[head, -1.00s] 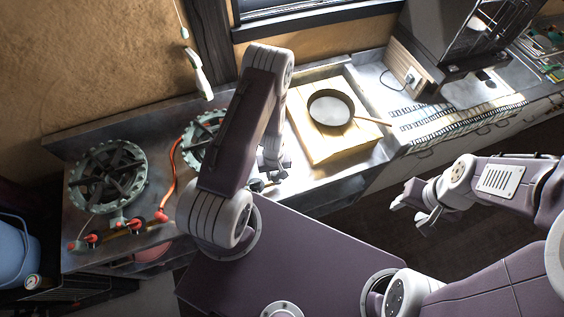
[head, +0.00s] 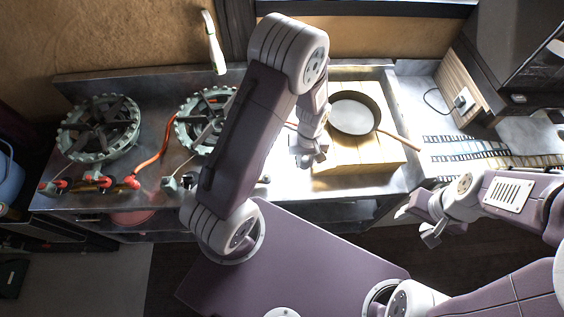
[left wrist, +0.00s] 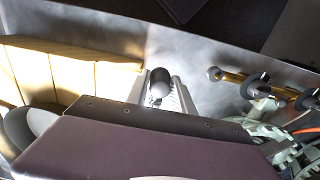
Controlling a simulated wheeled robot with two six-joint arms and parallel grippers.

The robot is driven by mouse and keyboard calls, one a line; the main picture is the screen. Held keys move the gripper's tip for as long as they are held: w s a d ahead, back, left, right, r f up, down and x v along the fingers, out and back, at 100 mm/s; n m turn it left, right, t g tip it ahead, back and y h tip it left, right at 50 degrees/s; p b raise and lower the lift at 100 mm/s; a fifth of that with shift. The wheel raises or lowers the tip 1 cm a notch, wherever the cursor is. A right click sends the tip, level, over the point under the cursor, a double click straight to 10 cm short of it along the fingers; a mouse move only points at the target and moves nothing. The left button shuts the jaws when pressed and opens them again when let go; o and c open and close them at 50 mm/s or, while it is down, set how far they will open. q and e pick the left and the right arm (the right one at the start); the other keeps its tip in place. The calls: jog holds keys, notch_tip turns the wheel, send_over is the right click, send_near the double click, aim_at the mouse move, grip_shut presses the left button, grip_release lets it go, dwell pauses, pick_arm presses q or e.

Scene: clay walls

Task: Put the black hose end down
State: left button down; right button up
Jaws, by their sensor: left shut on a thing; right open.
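My left gripper (head: 309,158) is low over the steel counter at the left edge of the wooden board. In the left wrist view the jaws (left wrist: 160,95) are shut on a dark rounded piece, which I take to be the black hose end (left wrist: 158,78). The steel counter (left wrist: 200,55) shows around it. The head view does not show the held piece clearly, and I cannot tell whether it touches the counter. My right gripper (head: 424,218) is open and empty at the right, in front of the counter edge.
A pan (head: 354,112) sits on the wooden board (head: 350,182). Two gas burners (head: 98,127) stand at the left, with an orange hose (head: 150,160) and red-handled valves (head: 132,181). A grey machine (head: 510,60) stands at the back right. Bare counter lies between the burners and board.

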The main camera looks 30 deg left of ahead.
pick_arm(q)
jog(key=w+a+f+p, duration=0.1)
jog(key=w+a+f, duration=0.2)
jog(key=a+f, duration=0.15)
send_over(283, 161)
notch_tip(283, 161, down, 2)
jog(key=shift+a+f, duration=0.15)
jog(key=shift+f, duration=0.15)
jog(key=f, duration=0.2)
jog(key=f+p, duration=0.1)
jog(key=shift+d+f, duration=0.2)
jog(key=shift+f, duration=0.15)
jog(key=shift+w+a+f, duration=0.1)
jog(key=shift+f+b, duration=0.25)
jog(key=shift+b, duration=0.05)
jog(key=shift+f+b, duration=0.3)
jog(key=shift+f, duration=0.1)
jog(key=c, duration=1.1)
grip_release()
jog(key=shift+r, duration=0.1)
pick_arm(e)
jog(key=shift+w+d+r, duration=0.25)
jog(key=shift+d+r, duration=0.05)
jog(key=shift+r, duration=0.1)
